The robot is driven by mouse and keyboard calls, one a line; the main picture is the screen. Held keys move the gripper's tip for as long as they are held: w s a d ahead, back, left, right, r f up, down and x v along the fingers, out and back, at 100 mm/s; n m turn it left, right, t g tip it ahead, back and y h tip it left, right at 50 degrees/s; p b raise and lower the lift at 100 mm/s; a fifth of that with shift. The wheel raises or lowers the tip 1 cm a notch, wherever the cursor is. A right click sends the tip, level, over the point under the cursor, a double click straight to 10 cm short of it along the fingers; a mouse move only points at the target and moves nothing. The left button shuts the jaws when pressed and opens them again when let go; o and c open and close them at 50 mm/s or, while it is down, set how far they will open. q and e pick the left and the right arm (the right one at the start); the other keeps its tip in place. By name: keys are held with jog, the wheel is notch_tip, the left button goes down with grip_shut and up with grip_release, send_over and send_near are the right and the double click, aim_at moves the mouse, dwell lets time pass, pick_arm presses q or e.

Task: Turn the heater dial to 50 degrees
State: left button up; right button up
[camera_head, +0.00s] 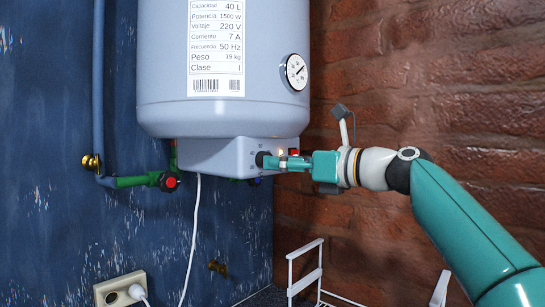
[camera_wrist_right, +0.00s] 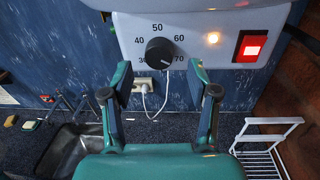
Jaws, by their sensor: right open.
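The heater (camera_head: 215,120) is a light grey tank with a label, a round gauge (camera_head: 296,72) and a control box underneath. The black heater dial (camera_wrist_right: 160,53) sits on that box, with numbers from 30 to 70 around it and 50 at the top. Its pointer direction is too small to tell. In the head view the dial (camera_head: 261,159) is partly behind my fingers. My right gripper (camera_wrist_right: 159,68) is open, one finger either side just below the dial, apparently apart from it. It also shows in the head view (camera_head: 285,162). My left gripper is out of view.
A lit red switch (camera_wrist_right: 250,46) and a small glowing lamp (camera_wrist_right: 213,39) sit right of the dial. Pipes with a red-knobbed valve (camera_head: 169,181) are at left. A white cable (camera_head: 191,240) hangs to a socket (camera_head: 120,290). A white rack (camera_head: 305,268) stands below.

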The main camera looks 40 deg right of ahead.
aim_at(259, 157)
jog(key=shift+w+a, duration=0.25)
jog(key=shift+w, duration=1.05)
jog(key=shift+c, duration=0.4)
grip_shut()
